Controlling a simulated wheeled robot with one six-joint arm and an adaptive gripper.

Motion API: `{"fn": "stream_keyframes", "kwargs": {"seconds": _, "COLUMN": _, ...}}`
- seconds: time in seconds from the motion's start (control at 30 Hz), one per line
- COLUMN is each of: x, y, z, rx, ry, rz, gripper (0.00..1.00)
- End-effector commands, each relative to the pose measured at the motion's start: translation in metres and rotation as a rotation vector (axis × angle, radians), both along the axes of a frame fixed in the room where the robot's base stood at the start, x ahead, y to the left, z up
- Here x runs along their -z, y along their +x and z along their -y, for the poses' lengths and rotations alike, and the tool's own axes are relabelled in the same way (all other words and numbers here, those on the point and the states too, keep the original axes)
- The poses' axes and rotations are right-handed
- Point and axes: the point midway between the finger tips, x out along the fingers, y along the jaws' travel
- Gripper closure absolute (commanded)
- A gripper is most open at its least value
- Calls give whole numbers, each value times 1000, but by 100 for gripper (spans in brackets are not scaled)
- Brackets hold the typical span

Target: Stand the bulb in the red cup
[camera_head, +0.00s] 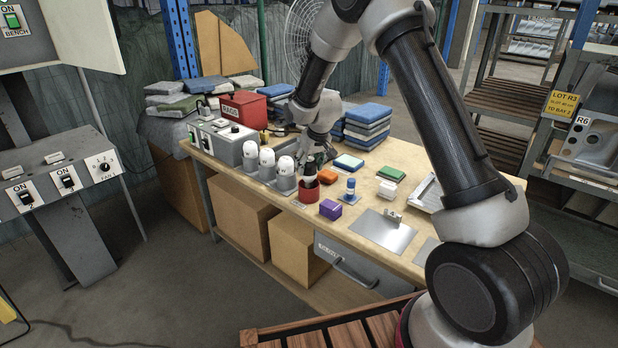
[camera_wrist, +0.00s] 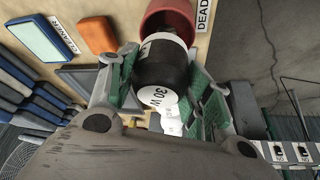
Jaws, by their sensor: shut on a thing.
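My gripper (camera_head: 313,163) is low over the bench, right above the red cup (camera_head: 308,194). In the wrist view, the green-padded fingers (camera_wrist: 163,82) are shut on the bulb (camera_wrist: 160,68), which has a black body and a white end marked 30 W. The bulb's far end, with a white band, overlaps the mouth of the red cup (camera_wrist: 168,14). I cannot tell how deep it sits or whether it touches the cup. In the head view the fingers mostly hide the bulb.
Several white-topped bulbs (camera_head: 267,162) stand in grey holders left of the cup. A purple box (camera_head: 330,209), a blue-topped piece (camera_head: 350,190) and an orange block (camera_head: 327,176) lie close on the right. A red RAGS box (camera_head: 243,108) and folded cloths (camera_head: 368,122) stand behind.

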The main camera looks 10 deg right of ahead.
Motion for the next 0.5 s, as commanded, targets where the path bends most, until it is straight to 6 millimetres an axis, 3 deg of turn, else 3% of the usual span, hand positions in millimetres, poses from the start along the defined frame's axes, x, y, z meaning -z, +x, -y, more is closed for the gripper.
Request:
{"fn": "stream_keyframes", "kwargs": {"seconds": 0.3, "x": 38, "y": 0, "z": 0, "rx": 0, "ry": 0, "rz": -1, "gripper": 77}}
{"fn": "stream_keyframes", "kwargs": {"seconds": 0.5, "x": 40, "y": 1, "z": 0, "rx": 0, "ry": 0, "rz": 2, "gripper": 77}}
